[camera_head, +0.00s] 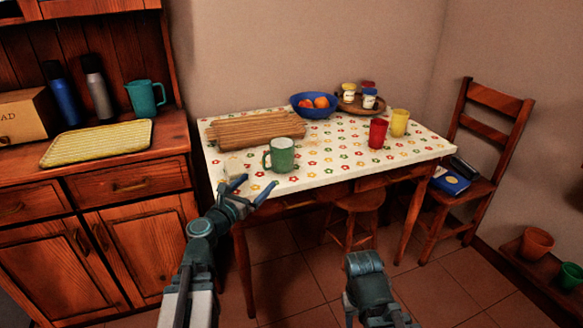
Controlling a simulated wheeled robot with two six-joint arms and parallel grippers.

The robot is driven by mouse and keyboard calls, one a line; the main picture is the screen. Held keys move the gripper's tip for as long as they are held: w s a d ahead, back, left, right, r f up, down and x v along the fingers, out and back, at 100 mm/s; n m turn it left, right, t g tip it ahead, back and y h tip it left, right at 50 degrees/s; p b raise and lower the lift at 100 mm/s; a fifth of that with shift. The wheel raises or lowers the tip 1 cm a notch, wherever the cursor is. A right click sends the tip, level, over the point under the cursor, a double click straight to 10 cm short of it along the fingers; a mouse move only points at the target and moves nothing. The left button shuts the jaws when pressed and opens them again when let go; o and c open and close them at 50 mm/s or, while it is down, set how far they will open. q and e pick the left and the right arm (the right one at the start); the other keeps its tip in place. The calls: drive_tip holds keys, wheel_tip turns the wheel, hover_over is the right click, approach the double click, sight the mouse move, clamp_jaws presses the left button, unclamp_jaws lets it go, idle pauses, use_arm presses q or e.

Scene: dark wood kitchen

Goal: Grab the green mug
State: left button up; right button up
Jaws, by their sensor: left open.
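The green mug (282,155) stands upright on the table near its front left part, with its handle on the left side. My left gripper (254,190) is open and empty at the table's front left edge, short of the mug and a little to its left. It is not touching the mug. My right arm shows at the bottom centre, but I cannot make out its gripper fingers.
The flowered table (330,169) also holds a wooden slatted board (250,130), a blue fruit bowl (316,111), a red cup (378,133), a yellow cup (399,122) and a tray of jars (350,104). A teal pitcher (143,97) stands on the left cabinet.

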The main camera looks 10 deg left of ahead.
sight(276, 162)
use_arm(q)
drive_tip(key=x, duration=0.8)
drive_tip(key=shift+w+d, duration=0.1)
drive_tip(key=shift+w, duration=0.2)
drive_tip(key=x, duration=0.5)
drive_tip(key=shift+w, duration=0.1)
drive_tip(key=c, duration=1.4)
drive_tip(key=shift+r, duration=0.15)
